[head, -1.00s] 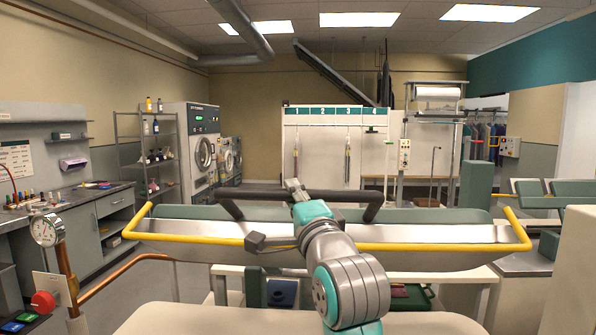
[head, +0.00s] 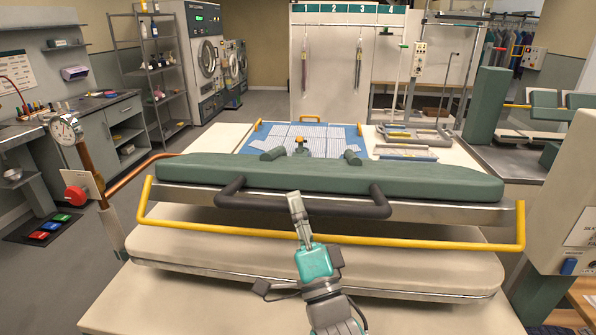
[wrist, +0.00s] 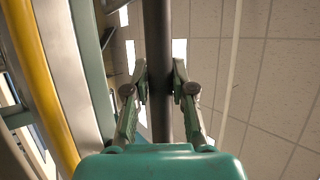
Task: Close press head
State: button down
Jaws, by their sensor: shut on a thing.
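The press head (head: 420,182) has a dark green padded top, a steel edge and a yellow rail (head: 420,241). In the wrist view, the fingers (wrist: 160,80) are on either side of the dark bar (wrist: 158,30), and the yellow rail (wrist: 40,80) is at the left.
A pressure gauge (head: 64,131) and red button (head: 76,195) stand at the left, with coloured pedals (head: 49,228) on the floor. Behind the press is a blue gridded board (head: 320,141). A cream cabinet (head: 560,200) stands close on the right.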

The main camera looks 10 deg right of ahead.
jog(key=s+f+n+y, duration=0.1)
jog(key=s+f, duration=0.1)
jog(key=f, duration=0.8)
jog(key=s+a+f+n+t+y, duration=0.1)
jog(key=s+f+n+y, duration=0.1)
jog(key=f, duration=0.8)
jog(key=shift+a+f, duration=0.2)
jog(key=shift+f, duration=0.05)
jog(key=shift+s, duration=0.15)
jog(key=c, duration=1.1)
grip_release()
jog(key=shift+c, duration=0.2)
jog(key=shift+o, duration=0.8)
jog(key=shift+r, duration=0.1)
jog(key=v, duration=1.2)
